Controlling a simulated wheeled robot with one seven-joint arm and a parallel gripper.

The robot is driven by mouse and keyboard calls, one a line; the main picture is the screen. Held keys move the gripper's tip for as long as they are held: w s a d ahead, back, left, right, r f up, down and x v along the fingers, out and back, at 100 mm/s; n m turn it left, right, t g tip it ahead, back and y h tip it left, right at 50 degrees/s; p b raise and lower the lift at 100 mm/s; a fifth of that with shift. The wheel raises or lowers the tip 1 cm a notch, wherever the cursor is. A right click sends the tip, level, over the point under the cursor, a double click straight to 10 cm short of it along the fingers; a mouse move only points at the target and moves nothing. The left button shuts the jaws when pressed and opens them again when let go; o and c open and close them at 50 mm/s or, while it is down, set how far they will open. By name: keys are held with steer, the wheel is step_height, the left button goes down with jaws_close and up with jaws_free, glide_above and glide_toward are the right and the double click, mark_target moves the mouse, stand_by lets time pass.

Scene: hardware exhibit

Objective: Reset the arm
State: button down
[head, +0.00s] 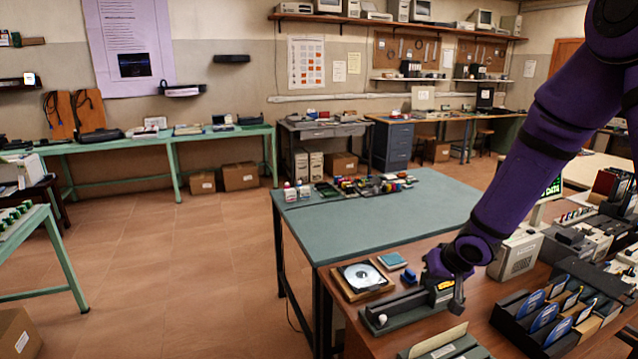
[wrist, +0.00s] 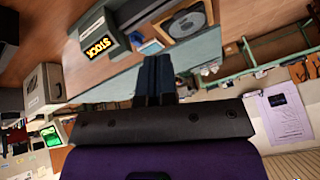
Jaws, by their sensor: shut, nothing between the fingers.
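My purple arm (head: 505,195) comes down from the upper right in the head view, bent at the wrist. Its end is low over the brown counter, near a dark box with a yellow label (head: 443,286). The fingers are hard to make out there. In the wrist view my gripper (wrist: 155,78) shows as two dark fingers side by side, shut and with nothing between them. They point out over the blue-green table top.
A disc in a wooden tray (head: 364,278), a small blue item (head: 409,276) and a rack of blue discs (head: 548,318) stand on the counter close to my arm. The blue-green table (head: 400,218) has a clear middle. Open tiled floor (head: 180,260) lies left.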

steer(key=s+d+r+h, duration=0.2)
steer(key=s+r, duration=0.3)
steer(key=r, duration=0.5)
steer(key=s+d+r+h, duration=0.25)
steer(key=s+r, duration=0.25)
steer(key=r, duration=0.4)
steer(key=s+a+r+y, duration=0.1)
steer(key=s+r, duration=0.3)
steer(key=s, duration=0.6)
steer(key=s+a+r+y, duration=0.1)
steer(key=s+r, duration=0.4)
steer(key=s, duration=0.5)
steer(key=shift+s+a+g, duration=0.2)
steer(key=shift+a+g, duration=0.05)
steer(key=shift+g, duration=0.05)
